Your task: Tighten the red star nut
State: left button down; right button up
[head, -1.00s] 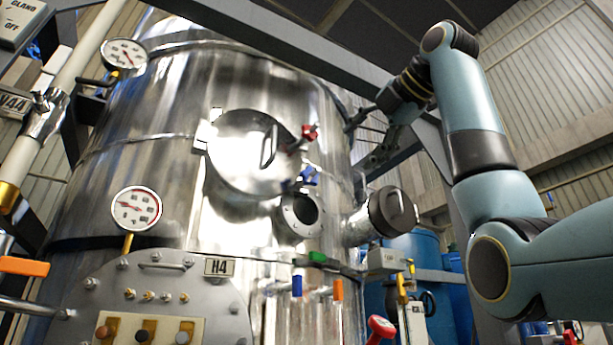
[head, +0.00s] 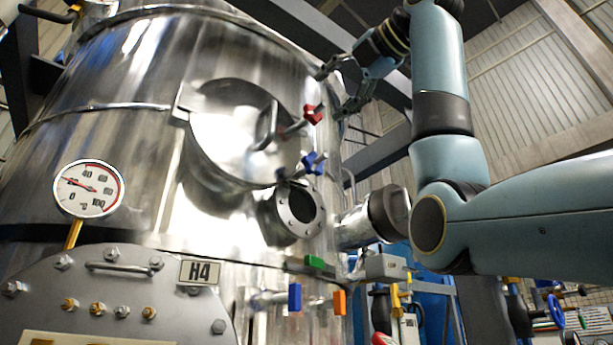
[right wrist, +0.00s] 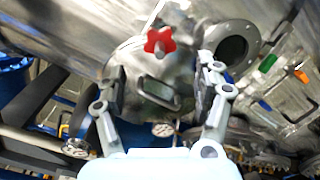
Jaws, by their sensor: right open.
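The red star nut (head: 313,114) sits on a bolt at the right rim of the round hatch lid (head: 232,140) on the steel vessel. In the right wrist view the red star nut (right wrist: 159,41) stands ahead of my fingers, between their lines. My right gripper (head: 331,92) is open and empty, up and to the right of the nut, apart from it. In the right wrist view its fingers (right wrist: 159,68) are spread wide with nothing between them in their grip. My left gripper is not in view.
A blue star nut (head: 314,163) is just below the red one. An open round port (head: 300,207) and a capped side nozzle (head: 385,214) stick out below. A pressure gauge (head: 89,189) and the H4 flange (head: 105,290) are at lower left. A dark beam (head: 330,45) runs behind my right arm.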

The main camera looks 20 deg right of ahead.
aim_at(313, 113)
jog(key=p+x, duration=0.2)
jog(key=x, duration=0.3)
jog(key=shift+w+a+r, duration=0.15)
jog(key=shift+w+r, duration=0.05)
jog(key=shift+w, duration=0.05)
jog(key=p+x, duration=0.1)
jog(key=x, duration=0.1)
jog(key=shift+w+f, duration=0.2)
jog(key=shift+w, duration=0.1)
jog(key=c, duration=1.2)
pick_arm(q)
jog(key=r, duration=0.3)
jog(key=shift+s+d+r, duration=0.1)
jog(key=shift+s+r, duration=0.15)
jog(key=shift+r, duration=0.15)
pick_arm(e)
jog(key=shift+o, duration=0.2)
